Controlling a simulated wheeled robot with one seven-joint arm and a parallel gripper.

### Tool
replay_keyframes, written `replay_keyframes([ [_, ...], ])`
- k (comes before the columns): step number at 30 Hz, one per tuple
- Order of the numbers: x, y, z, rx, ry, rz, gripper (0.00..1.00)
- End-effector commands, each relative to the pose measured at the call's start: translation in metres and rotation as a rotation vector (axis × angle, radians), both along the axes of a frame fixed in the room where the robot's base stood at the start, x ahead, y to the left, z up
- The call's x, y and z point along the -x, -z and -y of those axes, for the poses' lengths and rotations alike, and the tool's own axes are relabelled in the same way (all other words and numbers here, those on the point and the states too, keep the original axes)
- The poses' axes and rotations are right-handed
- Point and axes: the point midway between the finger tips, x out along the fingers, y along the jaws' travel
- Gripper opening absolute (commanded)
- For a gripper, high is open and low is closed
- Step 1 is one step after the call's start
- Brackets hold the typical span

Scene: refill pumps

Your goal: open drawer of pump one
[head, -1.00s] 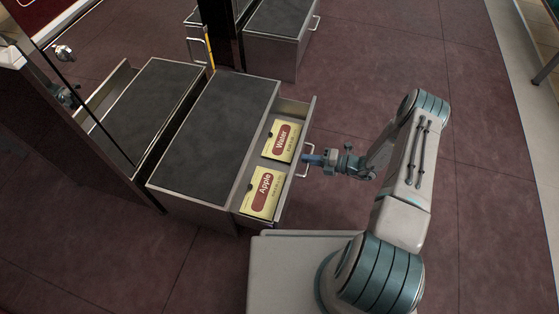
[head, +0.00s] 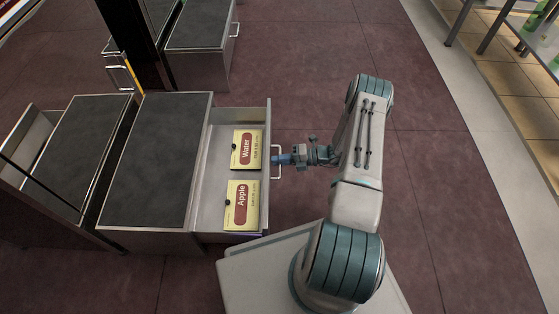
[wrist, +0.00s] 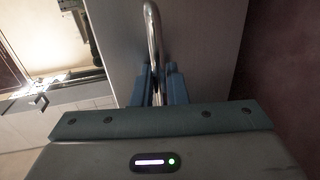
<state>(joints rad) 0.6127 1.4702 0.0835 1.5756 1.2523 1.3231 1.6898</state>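The drawer (head: 210,188) of the near pump cabinet (head: 155,160) is pulled well out to the right. Inside it, against its front, stand two yellow packs, one labelled Water (head: 246,150) and one labelled Apple (head: 242,205). The drawer has a metal bar handle (head: 277,163) on its front. My gripper (head: 278,160) is at this handle. In the wrist view my gripper's blue fingers (wrist: 159,88) close around the handle bar (wrist: 152,40), one on each side, in front of the grey drawer front (wrist: 205,50).
Another grey-topped cabinet (head: 82,145) with an open drawer (head: 28,140) stands at the left. A further cabinet (head: 200,38) stands at the back. Dark floor (head: 420,190) is free to the right; shelving (head: 500,30) stands at the upper right.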

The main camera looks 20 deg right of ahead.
Motion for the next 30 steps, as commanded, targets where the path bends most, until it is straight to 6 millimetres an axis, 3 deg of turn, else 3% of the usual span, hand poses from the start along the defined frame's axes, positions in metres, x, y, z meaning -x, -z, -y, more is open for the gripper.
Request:
replay_keyframes([
  [8,0.000,0.000,0.001,0.000,0.001,0.000,0.16],
  [13,0.004,-0.004,0.014,0.000,0.006,0.000,0.16],
  [24,0.028,-0.021,0.088,0.002,0.005,0.002,0.16],
  [30,0.038,-0.026,0.118,0.000,0.003,0.001,0.16],
])
